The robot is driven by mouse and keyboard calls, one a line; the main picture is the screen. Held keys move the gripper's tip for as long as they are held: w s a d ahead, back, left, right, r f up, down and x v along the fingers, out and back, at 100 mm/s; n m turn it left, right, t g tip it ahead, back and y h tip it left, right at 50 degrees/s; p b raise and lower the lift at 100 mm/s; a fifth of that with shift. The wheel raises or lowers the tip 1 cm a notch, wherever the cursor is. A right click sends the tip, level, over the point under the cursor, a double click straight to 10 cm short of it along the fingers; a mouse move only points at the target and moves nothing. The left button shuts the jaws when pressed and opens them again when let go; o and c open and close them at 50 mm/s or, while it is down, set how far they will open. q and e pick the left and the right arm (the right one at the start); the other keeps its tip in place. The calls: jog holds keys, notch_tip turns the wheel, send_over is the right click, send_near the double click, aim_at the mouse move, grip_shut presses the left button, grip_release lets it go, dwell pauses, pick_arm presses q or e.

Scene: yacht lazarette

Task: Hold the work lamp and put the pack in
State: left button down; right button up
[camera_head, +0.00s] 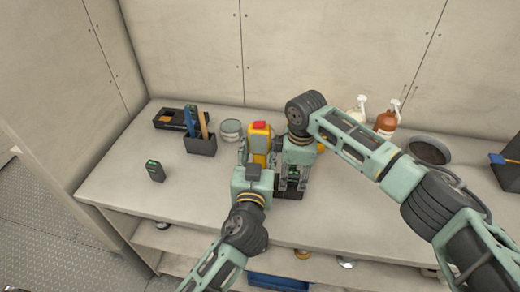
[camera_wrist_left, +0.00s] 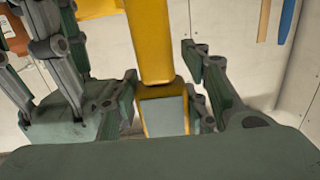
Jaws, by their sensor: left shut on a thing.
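The yellow work lamp (camera_head: 260,140) with a red top stands upright on the bench. My left gripper (camera_head: 256,160) is shut on it; in the left wrist view the yellow body (camera_wrist_left: 150,45) with a grey panel lies between the fingers (camera_wrist_left: 165,105). My right gripper (camera_head: 291,180) points down just right of the lamp, over a dark object (camera_head: 290,193) mostly hidden by it. I cannot tell whether its fingers hold that object. A small dark block with a green mark (camera_head: 155,171), which looks like a pack, stands apart at the bench's left.
A black tray (camera_head: 168,120) with an orange item, a dark holder (camera_head: 201,146) with upright tools and a grey tub (camera_head: 231,130) stand back left. Spray bottles (camera_head: 386,122) and a dark round pan (camera_head: 428,150) stand back right. The front left bench (camera_head: 190,195) is clear.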

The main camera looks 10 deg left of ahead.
aim_at(262, 146)
pick_arm(q)
jog(key=r, duration=0.1)
jog(key=d+r, duration=0.1)
jog(key=r, duration=0.1)
jog(key=shift+r+t+h, duration=0.15)
jog(key=shift+t+h, duration=0.15)
jog(key=shift+t, duration=0.1)
pick_arm(e)
jog(key=f, duration=0.1)
jog(key=d, duration=0.1)
jog(key=f, duration=0.1)
jog(key=shift+s+d+f+h, duration=0.25)
jog(key=shift+s+f+h, duration=0.05)
pick_arm(q)
jog(key=shift+w+a+f, duration=0.25)
jog(key=shift+w+a, duration=0.05)
jog(key=shift+w, duration=0.15)
pick_arm(e)
jog(key=r, duration=0.4)
jog(key=shift+w+a+r, duration=0.25)
jog(key=shift+w+a, duration=0.1)
jog(key=shift+w, duration=0.05)
pick_arm(q)
jog(key=shift+s+f, duration=0.15)
pick_arm(e)
notch_tip(262, 146, up, 10)
jog(key=shift+s+a, duration=0.2)
